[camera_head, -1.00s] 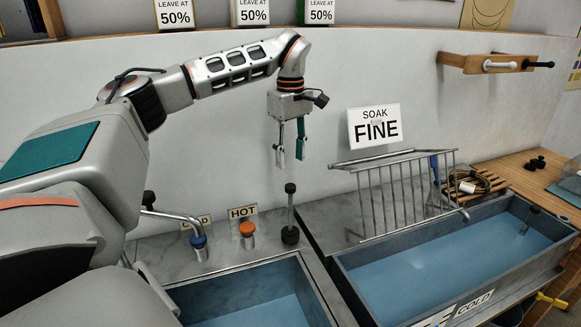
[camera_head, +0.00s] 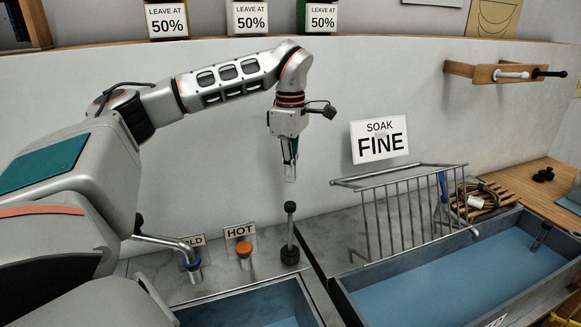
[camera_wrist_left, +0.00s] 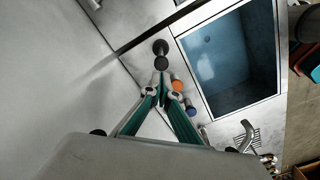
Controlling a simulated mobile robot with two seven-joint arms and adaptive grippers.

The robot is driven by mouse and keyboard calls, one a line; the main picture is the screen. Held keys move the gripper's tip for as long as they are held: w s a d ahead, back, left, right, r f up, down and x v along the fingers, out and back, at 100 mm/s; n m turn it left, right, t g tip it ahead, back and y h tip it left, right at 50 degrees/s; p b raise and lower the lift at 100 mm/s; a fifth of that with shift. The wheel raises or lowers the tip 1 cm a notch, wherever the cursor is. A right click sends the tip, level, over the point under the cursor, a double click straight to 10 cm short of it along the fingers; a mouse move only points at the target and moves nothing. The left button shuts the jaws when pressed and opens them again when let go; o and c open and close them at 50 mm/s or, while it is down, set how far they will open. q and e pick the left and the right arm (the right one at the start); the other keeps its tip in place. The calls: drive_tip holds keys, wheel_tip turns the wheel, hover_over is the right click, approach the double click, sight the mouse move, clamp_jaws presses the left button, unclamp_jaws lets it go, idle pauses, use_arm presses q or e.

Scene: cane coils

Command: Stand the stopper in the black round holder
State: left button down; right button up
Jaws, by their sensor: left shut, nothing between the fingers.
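The stopper (camera_head: 290,229), a thin grey rod with a dark knob on top, stands upright on the counter by the near basin. Its lower end is at the black round holder (camera_head: 290,256); how deep it sits in it I cannot tell. In the left wrist view the stopper's dark knob (camera_wrist_left: 162,63) shows just beyond the fingertips, with the holder (camera_wrist_left: 159,46) behind it. My left gripper (camera_head: 290,176) points down above the knob, shut and empty, with a small gap to it. My right gripper is in neither view.
The hot tap (camera_head: 243,249) with an orange top and the blue-topped cold tap (camera_head: 191,260) stand left of the stopper. A wire rack (camera_head: 405,210) stands to the right. The near basin (camera_head: 250,308) and far basin (camera_head: 450,262) lie in front.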

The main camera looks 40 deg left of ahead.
sight(289, 204)
use_arm(q)
drive_tip(key=shift+s+f+n, duration=0.1)
drive_tip(key=shift+n, duration=0.3)
drive_tip(key=shift+f, duration=0.25)
wheel_tip(289, 204, down, 3)
drive_tip(key=shift+s+d+f, duration=0.1)
drive_tip(key=shift+f, duration=1.05)
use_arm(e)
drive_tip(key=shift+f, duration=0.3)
use_arm(q)
drive_tip(key=shift+f, duration=0.3)
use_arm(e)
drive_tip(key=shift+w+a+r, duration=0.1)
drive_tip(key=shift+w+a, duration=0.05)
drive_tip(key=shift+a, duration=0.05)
use_arm(q)
drive_tip(key=shift+s+f, duration=0.1)
drive_tip(key=shift+f, duration=0.25)
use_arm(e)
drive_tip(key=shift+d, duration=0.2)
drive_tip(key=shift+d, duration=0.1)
